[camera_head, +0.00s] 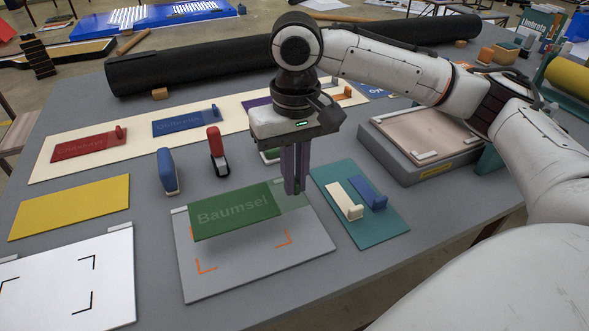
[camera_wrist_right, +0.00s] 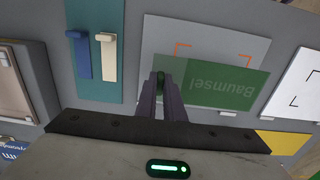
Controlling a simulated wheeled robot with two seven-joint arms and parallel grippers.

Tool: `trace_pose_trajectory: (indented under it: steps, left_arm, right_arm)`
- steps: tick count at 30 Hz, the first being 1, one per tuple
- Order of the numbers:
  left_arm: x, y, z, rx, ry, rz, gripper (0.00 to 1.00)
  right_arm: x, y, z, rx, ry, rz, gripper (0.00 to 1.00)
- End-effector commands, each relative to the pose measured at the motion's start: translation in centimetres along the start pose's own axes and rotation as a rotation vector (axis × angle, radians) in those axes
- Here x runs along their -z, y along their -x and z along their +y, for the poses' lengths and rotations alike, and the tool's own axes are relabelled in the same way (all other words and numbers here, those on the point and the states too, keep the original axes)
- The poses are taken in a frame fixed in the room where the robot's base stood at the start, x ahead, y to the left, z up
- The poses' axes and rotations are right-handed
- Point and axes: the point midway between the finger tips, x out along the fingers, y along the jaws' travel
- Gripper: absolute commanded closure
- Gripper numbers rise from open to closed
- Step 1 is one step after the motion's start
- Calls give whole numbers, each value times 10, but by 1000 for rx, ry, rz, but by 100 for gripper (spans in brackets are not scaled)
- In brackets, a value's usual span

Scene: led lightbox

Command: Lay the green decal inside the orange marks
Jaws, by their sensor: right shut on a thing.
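The green decal (camera_head: 235,211), lettered "Baumsel", is held above a grey panel (camera_head: 205,286) that bears orange corner marks (camera_head: 203,266). My right gripper (camera_head: 294,190) is shut on the decal's right end, where a clear film strip shows. In the head view the decal covers the panel's far part, and the near orange marks show in front of it. In the right wrist view the decal (camera_wrist_right: 205,84) overlaps the panel (camera_wrist_right: 158,32), with orange marks (camera_wrist_right: 184,48) beyond its edge. The exact gap below the decal is hard to tell. My left gripper is not in view.
A teal board (camera_head: 340,225) with a cream and a blue squeegee lies right of the panel. A white panel (camera_head: 120,305) with black marks and a yellow sheet (camera_head: 70,207) lie left. A grey lightbox (camera_head: 435,167) is at right.

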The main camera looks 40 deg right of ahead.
Motion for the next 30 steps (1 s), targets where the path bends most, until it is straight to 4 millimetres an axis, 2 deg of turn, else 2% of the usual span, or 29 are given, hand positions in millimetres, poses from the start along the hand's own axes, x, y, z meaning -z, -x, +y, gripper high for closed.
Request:
trace_pose_trajectory:
  steps: [9,18,30]
  left_arm:
    - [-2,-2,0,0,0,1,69]
    - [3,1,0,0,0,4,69]
    - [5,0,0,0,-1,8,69]
  right_arm:
    - [-1,-34,0,0,0,-2,100]
    - [-1,-59,0,0,0,-1,100]
    - [0,-69,0,1,0,1,100]
